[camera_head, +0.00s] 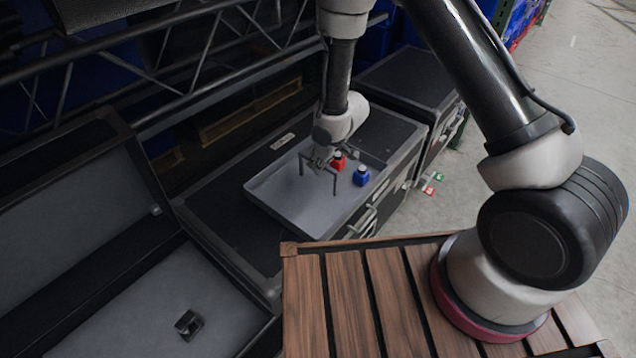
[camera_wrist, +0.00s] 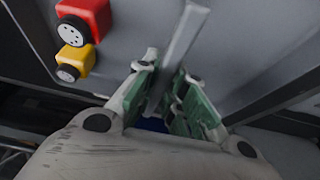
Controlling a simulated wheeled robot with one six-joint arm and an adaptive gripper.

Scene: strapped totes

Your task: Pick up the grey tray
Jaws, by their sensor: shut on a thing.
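The grey tray (camera_head: 290,207) is shallow and lies over the top of a black case; I cannot tell whether it touches the lid. A thin grey handle (camera_head: 301,166) arches over it. My gripper (camera_head: 320,161) is above the tray, shut on this handle. In the wrist view the handle bar (camera_wrist: 178,48) passes between the green-padded fingers (camera_wrist: 168,95). A red object (camera_head: 338,163) and a blue object (camera_head: 361,176) stand in the tray. The wrist view shows the red object (camera_wrist: 88,14) beside a yellow one (camera_wrist: 78,60), both with dark round ends.
The black case (camera_head: 235,215) stands beside another dark case (camera_head: 415,75). An open case (camera_head: 130,325) at the left holds a small black part (camera_head: 188,324). A slatted wooden surface (camera_head: 350,300) is in front. Concrete floor (camera_head: 590,90) is free at the right.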

